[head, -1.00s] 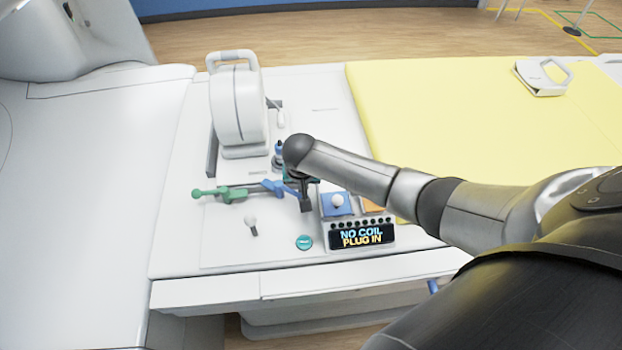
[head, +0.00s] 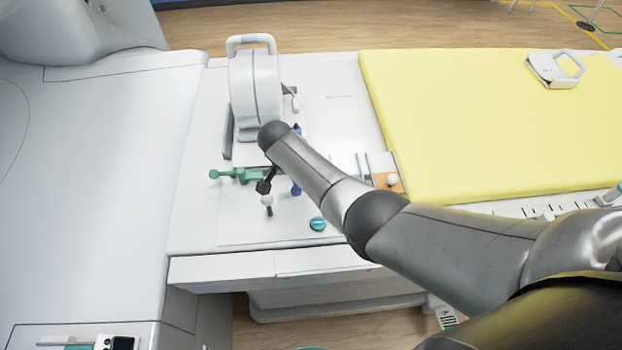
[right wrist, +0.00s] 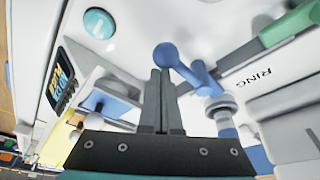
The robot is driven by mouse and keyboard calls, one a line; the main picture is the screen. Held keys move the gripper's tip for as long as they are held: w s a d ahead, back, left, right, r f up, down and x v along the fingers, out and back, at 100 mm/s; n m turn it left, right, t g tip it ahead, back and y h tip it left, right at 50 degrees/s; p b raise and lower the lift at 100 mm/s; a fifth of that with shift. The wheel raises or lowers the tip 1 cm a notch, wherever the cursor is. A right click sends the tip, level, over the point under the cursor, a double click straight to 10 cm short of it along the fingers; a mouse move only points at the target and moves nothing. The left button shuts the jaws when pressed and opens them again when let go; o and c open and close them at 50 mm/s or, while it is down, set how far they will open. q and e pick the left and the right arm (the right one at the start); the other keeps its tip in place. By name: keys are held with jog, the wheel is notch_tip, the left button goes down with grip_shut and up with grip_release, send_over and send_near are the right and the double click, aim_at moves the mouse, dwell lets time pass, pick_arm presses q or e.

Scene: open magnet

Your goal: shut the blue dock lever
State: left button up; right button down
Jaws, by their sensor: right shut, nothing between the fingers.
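The blue dock lever (head: 296,187) shows only in part in the head view, with my right arm covering the rest. In the right wrist view it has a round blue knob (right wrist: 166,55) and a bar running to a blue post (right wrist: 222,112). My right gripper (head: 264,186) is shut and empty. In the right wrist view its fingertips (right wrist: 161,72) are right by the blue knob; I cannot tell whether they touch. A green lever (head: 236,175) lies to the left of the gripper in the head view. My left gripper is not in view.
A white upright coil (head: 255,90) with a handle stands behind. A display (right wrist: 61,78) shows in the right wrist view. A yellow pad (head: 480,120) fills the right.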

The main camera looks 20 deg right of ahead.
jog(key=shift+a, duration=0.3)
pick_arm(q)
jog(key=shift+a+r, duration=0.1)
pick_arm(e)
jog(key=shift+r, duration=0.1)
dwell(0.4)
